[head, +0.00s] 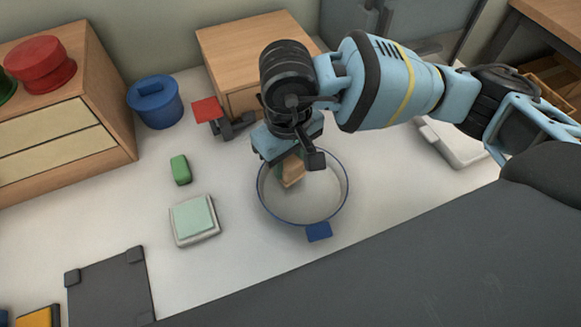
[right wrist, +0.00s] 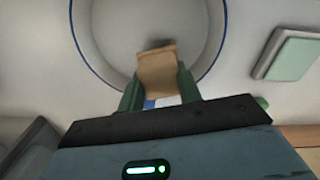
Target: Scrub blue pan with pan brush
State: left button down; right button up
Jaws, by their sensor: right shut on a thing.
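The blue pan (head: 334,207) stands on the light worktop, round with a blue rim, a pale inside and a blue handle piece towards the front. My right gripper (head: 292,168) points down into it from above. It is shut on the pan brush (head: 291,177), a tan wooden block. In the right wrist view the brush (right wrist: 158,74) sits between the green fingers (right wrist: 158,92), over the pan's interior (right wrist: 110,35). A dark edge shows at the brush's far end; whether it touches the pan floor I cannot tell. My left gripper is not in view.
A blue lidded pot (head: 155,106) stands at the back left beside a wooden drawer unit (head: 60,150). A green block (head: 180,170) and a pale green-topped square dish (head: 194,218) lie left of the pan. A wooden box (head: 250,50) stands behind. A dark mat (head: 110,290) lies front left.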

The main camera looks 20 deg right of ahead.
jog(key=shift+w, duration=0.25)
jog(key=shift+f+b, duration=0.15)
jog(key=shift+b, duration=0.2)
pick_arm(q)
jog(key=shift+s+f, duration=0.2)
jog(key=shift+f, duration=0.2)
pick_arm(e)
jog(key=shift+s+a, duration=0.15)
jog(key=shift+s, duration=1.7)
jog(key=shift+r, duration=0.2)
